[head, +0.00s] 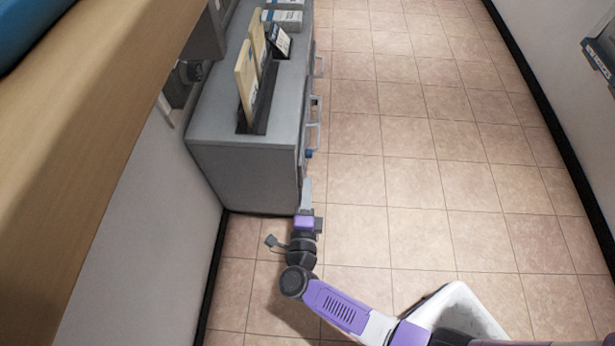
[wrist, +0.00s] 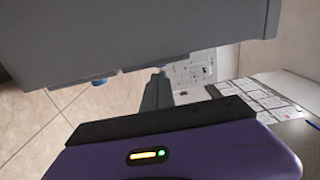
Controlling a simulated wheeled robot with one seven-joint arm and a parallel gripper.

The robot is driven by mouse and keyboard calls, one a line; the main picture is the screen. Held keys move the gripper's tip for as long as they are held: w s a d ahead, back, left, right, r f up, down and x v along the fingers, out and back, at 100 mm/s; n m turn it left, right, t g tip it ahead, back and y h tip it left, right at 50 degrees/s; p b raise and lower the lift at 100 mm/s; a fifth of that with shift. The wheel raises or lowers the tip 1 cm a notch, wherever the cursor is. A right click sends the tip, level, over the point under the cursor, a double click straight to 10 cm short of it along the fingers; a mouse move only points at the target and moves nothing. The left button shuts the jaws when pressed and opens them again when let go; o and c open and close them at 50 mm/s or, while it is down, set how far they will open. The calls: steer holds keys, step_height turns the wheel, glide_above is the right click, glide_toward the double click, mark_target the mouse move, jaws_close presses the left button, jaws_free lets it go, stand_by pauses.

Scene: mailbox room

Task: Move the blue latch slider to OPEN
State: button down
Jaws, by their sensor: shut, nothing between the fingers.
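The blue latch slider (head: 309,153) shows as a small blue piece on the right-hand face of the grey cabinet, near its closest corner. It also shows in the wrist view (wrist: 99,82) as a blue knob under the grey edge, left of my fingers. My gripper (head: 307,183) is shut and empty beside that cabinet face, a little nearer to me than the slider. In the wrist view, its fingertips (wrist: 158,75) are together and apart from the slider. The slider's track and any OPEN marking cannot be made out.
The grey cabinet (head: 232,172) has protruding handles (head: 314,108) along the same face. Upright envelopes (head: 246,82) stand in a slot on top. A wooden counter (head: 95,130) runs along the left. The tiled floor (head: 420,170) to the right is clear.

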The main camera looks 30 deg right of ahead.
steer(key=p+v, duration=0.1)
steer(key=v, duration=0.5)
steer(key=shift+s+a+p, duration=0.2)
steer(key=shift+s+p, duration=0.05)
steer(key=shift+p, duration=0.1)
